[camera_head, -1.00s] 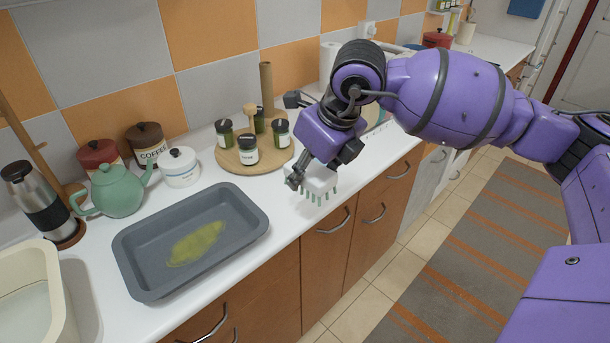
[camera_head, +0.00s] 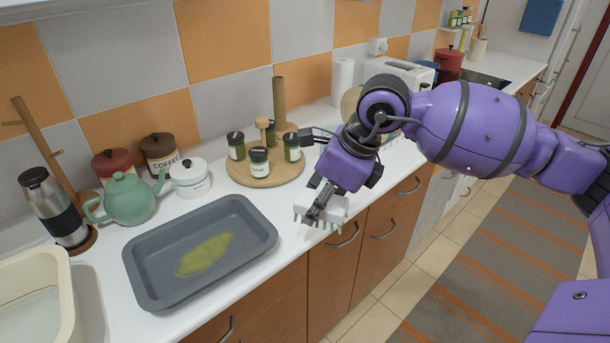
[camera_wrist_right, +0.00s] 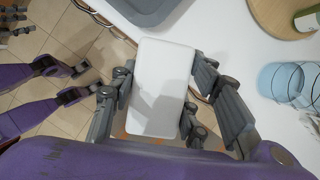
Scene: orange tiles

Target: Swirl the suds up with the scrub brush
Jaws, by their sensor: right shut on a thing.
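The scrub brush (camera_head: 326,207) has a white block and pale green bristles that point down. My right gripper (camera_head: 318,205) is shut on it and holds it at the counter's front edge, right of the grey tray. In the right wrist view, the brush's white back (camera_wrist_right: 163,90) sits between the two fingers. The grey rectangular tray (camera_head: 137,262) lies on the counter with a yellow-green puddle (camera_head: 205,256) on its floor. The brush is apart from the tray and the puddle. My left gripper is not in the head view.
A cream tub (camera_head: 68,300) stands left of the tray. Behind it are a steel flask (camera_head: 50,205), green teapot (camera_head: 130,198), white pot (camera_head: 190,178) and canisters. A round wooden board (camera_head: 290,174) carries jars. A blue cup (camera_wrist_right: 283,82) shows in the right wrist view.

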